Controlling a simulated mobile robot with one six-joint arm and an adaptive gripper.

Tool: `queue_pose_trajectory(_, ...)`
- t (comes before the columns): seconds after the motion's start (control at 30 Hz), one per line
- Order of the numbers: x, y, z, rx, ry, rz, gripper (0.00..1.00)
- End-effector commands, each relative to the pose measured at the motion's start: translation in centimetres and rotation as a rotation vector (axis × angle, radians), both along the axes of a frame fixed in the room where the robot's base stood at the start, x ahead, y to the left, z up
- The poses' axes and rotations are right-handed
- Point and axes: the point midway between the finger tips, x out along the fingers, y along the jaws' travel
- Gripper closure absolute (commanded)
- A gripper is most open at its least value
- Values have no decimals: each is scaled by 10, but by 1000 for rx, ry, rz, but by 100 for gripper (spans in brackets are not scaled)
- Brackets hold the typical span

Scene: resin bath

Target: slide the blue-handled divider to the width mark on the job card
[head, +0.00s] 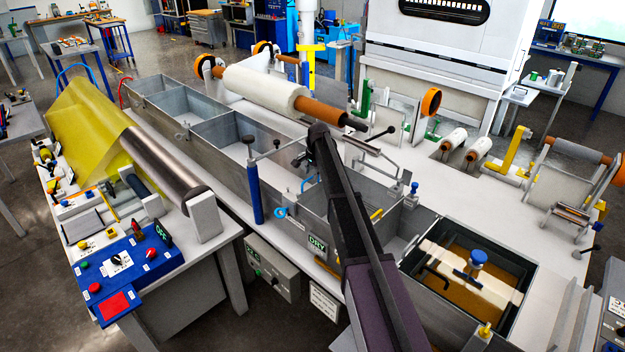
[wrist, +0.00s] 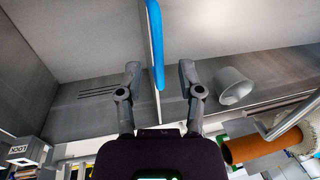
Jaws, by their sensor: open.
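The divider is a thin upright plate with a long blue handle (wrist: 156,45) along its top edge, seen nearly end-on in the wrist view. My gripper (wrist: 160,68) is open, with one finger on each side of the divider and a gap to it on both sides. In the head view a small blue handle (head: 309,182) shows in the bath beside my arm, which hides part of the area. A white printed card (head: 325,302) hangs on the bath's front; its text is too small to read, and I cannot tell whether it is the job card.
Dark lines (wrist: 98,92) show on the bath surface left of the divider. A grey cup (wrist: 234,86) is to its right. A brown roller (wrist: 252,148) and a label reading LOCK (wrist: 18,150) are near the lower edge. A brown-liquid tank (head: 465,275) stands at right.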

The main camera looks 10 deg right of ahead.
Motion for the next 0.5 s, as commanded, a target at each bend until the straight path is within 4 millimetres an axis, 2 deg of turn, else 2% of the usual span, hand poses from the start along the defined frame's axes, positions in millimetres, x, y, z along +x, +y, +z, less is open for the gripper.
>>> queue_pose_trajectory(0.13,1,1,-7,0,0,0,52)
queue_pose_trajectory(0.5,1,1,-8,0,0,0,52)
